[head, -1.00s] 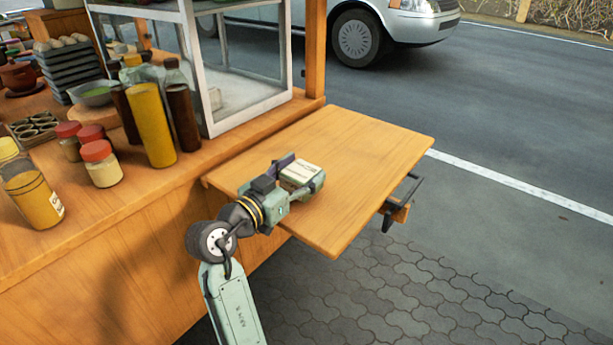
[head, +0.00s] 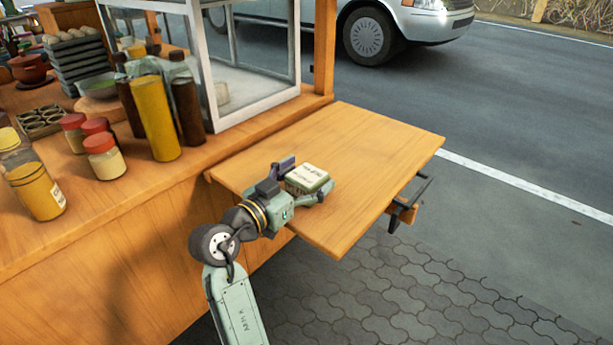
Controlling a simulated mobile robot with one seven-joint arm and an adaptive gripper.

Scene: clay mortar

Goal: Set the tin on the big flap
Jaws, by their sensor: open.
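The tin (head: 307,178) is a small green box with a pale, printed top. It sits on the big flap (head: 375,155), a wide wooden board at the side of the stall, left of the flap's middle. My gripper (head: 305,181) is open, with one finger on the far left side of the tin and the other on its near right side. The tin is between the fingers; whether either finger touches it I cannot tell. The tin's lower edge nearest my gripper is hidden.
Sauce bottles and red-lidded jars (head: 105,157) stand on the counter at left. A glass case (head: 250,70) stands behind the flap's left edge. A small bracket (head: 408,205) juts from the flap's right side. The flap's right part is clear.

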